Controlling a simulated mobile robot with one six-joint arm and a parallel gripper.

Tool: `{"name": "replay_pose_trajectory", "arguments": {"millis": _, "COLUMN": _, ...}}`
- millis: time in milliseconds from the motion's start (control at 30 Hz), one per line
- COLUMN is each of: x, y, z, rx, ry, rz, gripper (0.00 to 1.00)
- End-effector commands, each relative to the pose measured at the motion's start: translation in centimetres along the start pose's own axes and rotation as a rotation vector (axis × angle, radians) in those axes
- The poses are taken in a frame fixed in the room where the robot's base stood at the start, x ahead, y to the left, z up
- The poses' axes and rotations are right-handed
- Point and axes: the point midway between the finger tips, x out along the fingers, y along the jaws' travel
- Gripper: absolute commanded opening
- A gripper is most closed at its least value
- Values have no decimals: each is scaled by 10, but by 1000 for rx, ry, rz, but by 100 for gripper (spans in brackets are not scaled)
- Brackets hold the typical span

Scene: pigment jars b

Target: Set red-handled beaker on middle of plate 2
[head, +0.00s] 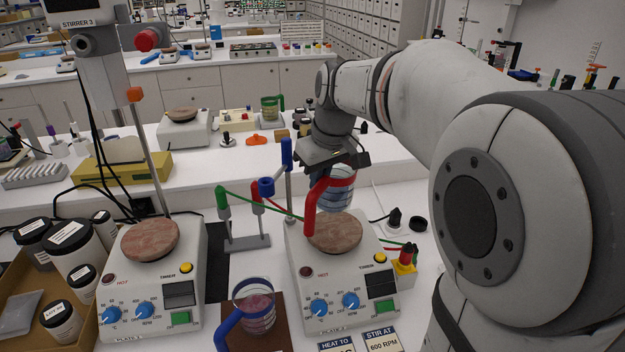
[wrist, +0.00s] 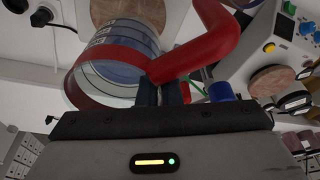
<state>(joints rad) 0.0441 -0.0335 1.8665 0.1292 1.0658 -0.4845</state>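The red-handled beaker (head: 341,192) is clear, with blue markings and a red rim band. My gripper (head: 322,170) is shut on its red handle and holds it above the back part of plate 2's round brown top (head: 335,234). In the wrist view the beaker (wrist: 122,50) is left of the fingers (wrist: 162,92), which meet the red handle (wrist: 205,45). The beaker looks roughly upright. The handle hangs in front of the plate top, hiding part of it. I cannot tell the exact gap beneath the beaker.
Plate 1 (head: 150,240) stands to the left. A blue-handled beaker (head: 255,305) stands in front on a brown mat. A stand with colored clamps (head: 250,241) is between the hotplates, its green rod running close to the held beaker. A red-and-yellow item (head: 405,260) is at plate 2's right.

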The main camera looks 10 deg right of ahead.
Motion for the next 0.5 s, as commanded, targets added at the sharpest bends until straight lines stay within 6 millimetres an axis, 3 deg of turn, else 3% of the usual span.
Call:
{"name": "replay_pose_trajectory", "arguments": {"millis": 200, "x": -2, "y": -1, "z": 2, "rx": 0, "ry": 2, "rz": 1, "gripper": 0}}
{"name": "replay_pose_trajectory", "arguments": {"millis": 500, "x": -8, "y": -12, "z": 28, "rx": 0, "ry": 4, "rz": 2, "gripper": 0}}
